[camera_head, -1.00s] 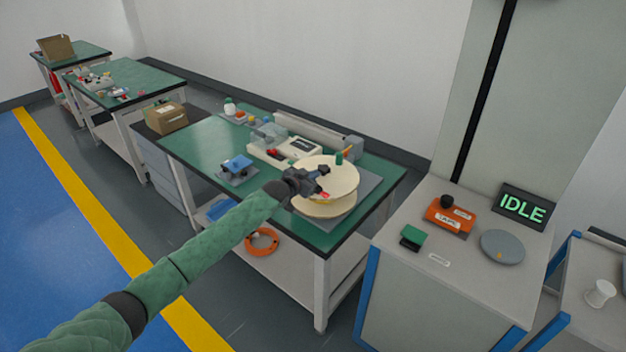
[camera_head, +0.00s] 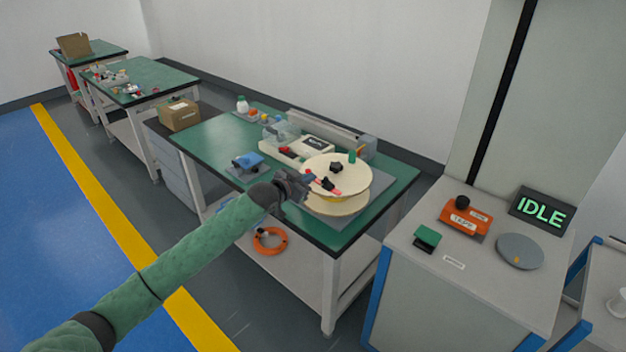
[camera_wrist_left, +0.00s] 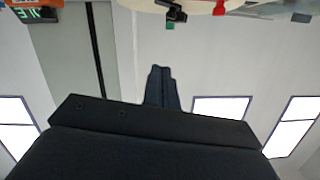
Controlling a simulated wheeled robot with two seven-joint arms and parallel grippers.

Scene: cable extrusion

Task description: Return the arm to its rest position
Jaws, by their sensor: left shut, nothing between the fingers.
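My left arm, in a green sleeve, reaches in from the lower left of the head view. Its dark left gripper (camera_head: 310,183) is at the front of the cream cable reel (camera_head: 337,166) on the green table. The gripper is shut and nothing shows between its fingers. A black and red piece (camera_head: 330,187) sits just past the fingertips. In the left wrist view the gripper (camera_wrist_left: 162,88) points at the wall, with its fingers together, and the reel's edge (camera_wrist_left: 200,6) shows upside down at the top. My right gripper is not in view.
The green table (camera_head: 205,145) also carries a blue-topped device (camera_head: 248,161), a cream machine (camera_head: 310,148) and a cardboard box (camera_head: 180,115) stands beside it. An orange cable coil (camera_head: 270,241) lies on the lower shelf. A grey cabinet (camera_head: 430,290) with an IDLE display (camera_head: 541,210) stands at right.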

